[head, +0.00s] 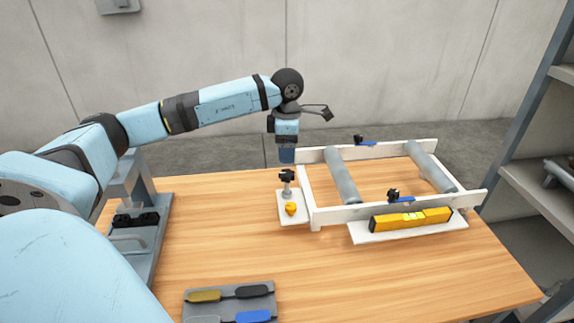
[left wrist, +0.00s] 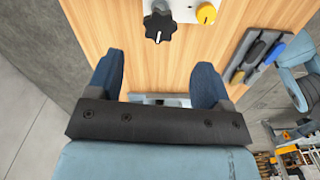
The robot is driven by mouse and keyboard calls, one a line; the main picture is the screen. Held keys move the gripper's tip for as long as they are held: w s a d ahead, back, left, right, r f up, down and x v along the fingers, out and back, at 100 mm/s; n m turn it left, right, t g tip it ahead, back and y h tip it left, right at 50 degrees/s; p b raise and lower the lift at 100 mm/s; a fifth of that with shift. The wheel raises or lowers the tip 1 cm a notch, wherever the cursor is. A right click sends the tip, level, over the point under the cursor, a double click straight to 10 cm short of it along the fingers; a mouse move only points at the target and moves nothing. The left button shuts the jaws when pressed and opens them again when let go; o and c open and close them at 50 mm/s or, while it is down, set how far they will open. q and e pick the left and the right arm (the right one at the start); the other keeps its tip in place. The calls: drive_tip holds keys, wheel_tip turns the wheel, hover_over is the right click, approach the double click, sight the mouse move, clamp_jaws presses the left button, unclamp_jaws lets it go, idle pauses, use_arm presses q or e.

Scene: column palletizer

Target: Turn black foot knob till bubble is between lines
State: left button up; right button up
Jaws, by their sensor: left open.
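The black foot knob (head: 287,175) stands on a post on a small white plate at the left end of the white roller frame (head: 306,190). In the left wrist view the black knob (left wrist: 160,24) is lobed and lies beyond the fingertips. My left gripper (head: 287,155) points down just behind and above the knob, apart from it. In the left wrist view my left gripper (left wrist: 157,70) is open, with nothing between its blue fingers. A yellow spirit level (head: 385,222) rests on a white ledge along the frame's front; its green vial shows, but the bubble is too small to read. My right gripper is not seen.
A yellow knob (head: 291,209) sits in front of the black knob. Two other black knobs with blue parts (head: 393,194) (head: 359,139) are on the frame's rails. A grey tool tray (head: 240,307) lies at the front. The table (head: 225,235) is clear between them.

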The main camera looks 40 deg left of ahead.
use_arm(q)
wheel_tip(320, 180, up, 6)
drive_tip(key=shift+f, duration=0.1)
idle(2.9)
